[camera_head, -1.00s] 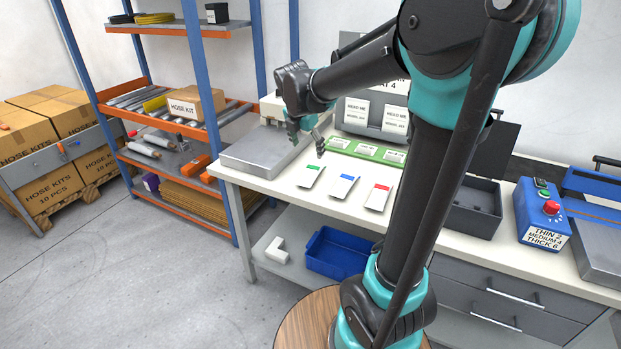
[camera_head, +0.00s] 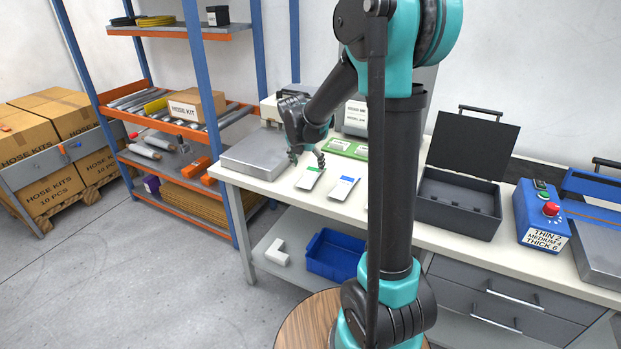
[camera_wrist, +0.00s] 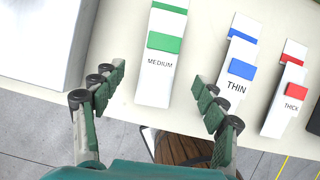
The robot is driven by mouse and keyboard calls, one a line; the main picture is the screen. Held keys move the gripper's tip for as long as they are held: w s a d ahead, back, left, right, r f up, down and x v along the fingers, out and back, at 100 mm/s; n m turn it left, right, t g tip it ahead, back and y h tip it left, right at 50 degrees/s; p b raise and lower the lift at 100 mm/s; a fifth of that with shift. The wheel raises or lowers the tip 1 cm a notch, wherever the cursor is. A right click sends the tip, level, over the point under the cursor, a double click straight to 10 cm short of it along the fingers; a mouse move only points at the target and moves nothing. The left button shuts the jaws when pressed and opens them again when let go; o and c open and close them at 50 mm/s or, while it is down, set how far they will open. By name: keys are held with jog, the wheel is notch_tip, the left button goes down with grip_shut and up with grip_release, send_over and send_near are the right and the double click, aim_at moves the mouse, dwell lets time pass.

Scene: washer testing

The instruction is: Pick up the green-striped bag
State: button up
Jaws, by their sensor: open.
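The green-striped bag (camera_head: 309,178) is a flat white packet with a green stripe, lying near the front edge of the white table. In the wrist view the green-striped bag (camera_wrist: 162,62) reads MEDIUM and lies ahead of the fingertips, roughly between them. My gripper (camera_head: 307,160) is open and empty over the table, close to this bag; its two green fingers also show in the wrist view (camera_wrist: 160,85). I cannot tell its exact height above the bag.
A blue-striped bag (camera_wrist: 238,70) marked THIN and a red-striped bag (camera_wrist: 287,92) marked THICK lie to the right. A grey metal plate (camera_head: 256,152) is on the left. An open dark case (camera_head: 459,204) and a blue control box (camera_head: 541,215) stand further right.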

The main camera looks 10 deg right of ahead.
aim_at(310, 174)
jog(key=shift+x, duration=2.8)
jog(key=shift+s, duration=0.1)
jog(key=c, duration=1.4)
jog(key=shift+o, duration=0.2)
